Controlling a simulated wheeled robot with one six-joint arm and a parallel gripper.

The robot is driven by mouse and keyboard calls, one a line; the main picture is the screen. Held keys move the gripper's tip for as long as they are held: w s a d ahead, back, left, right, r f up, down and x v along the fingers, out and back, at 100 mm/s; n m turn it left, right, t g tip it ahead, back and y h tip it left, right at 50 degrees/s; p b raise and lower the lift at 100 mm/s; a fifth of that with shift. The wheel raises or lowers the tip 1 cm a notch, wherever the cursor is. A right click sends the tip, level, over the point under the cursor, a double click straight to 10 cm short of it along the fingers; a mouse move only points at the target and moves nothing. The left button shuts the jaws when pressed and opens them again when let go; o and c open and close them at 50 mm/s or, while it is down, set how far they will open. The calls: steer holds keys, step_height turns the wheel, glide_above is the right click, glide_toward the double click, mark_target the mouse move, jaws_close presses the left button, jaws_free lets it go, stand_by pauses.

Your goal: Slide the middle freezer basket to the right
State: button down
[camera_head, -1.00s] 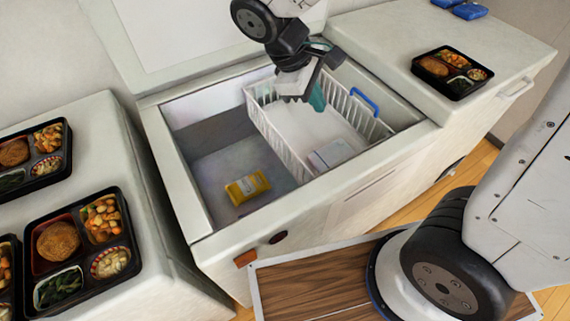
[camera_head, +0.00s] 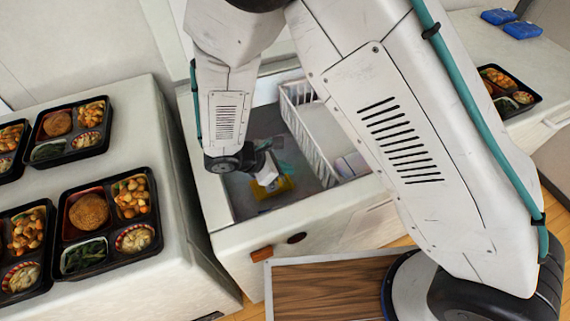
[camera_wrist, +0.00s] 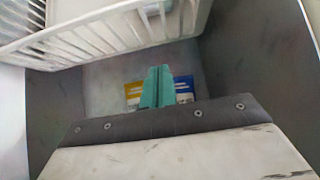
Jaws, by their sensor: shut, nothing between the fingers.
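The white wire basket (camera_head: 313,138) is inside the open chest freezer (camera_head: 222,235), at the right part of what shows of the well. My arm hides its right side. The basket also shows at the top of the wrist view (camera_wrist: 95,42). My gripper (camera_head: 268,165) is down in the freezer, left of the basket and apart from it. In the wrist view its teal fingers (camera_wrist: 158,72) are shut together with nothing between them. They are in front of a yellow and blue packet (camera_wrist: 132,92); I cannot tell whether they touch it.
The yellow packet (camera_head: 280,186) lies on the freezer floor near the front wall. Bento trays (camera_head: 107,222) stand on the left counter, and one (camera_head: 512,92) is on the right. Blue packs (camera_head: 522,30) lie at the back right. The freezer walls stand close around my gripper.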

mark_target(320, 169)
steer(key=d+f, duration=0.1)
steer(key=d, duration=0.1)
steer(key=w+d+f, duration=0.1)
steer(key=d+f, duration=0.1)
steer(key=w+d+f, duration=0.1)
steer(key=d, duration=0.2)
steer(key=shift+w+d+f, duration=0.1)
steer(key=shift+w+f, duration=0.05)
steer(key=shift+f, duration=0.05)
steer(key=shift+w+d, duration=0.15)
steer(key=shift+d, duration=0.25)
steer(key=shift+d, duration=0.1)
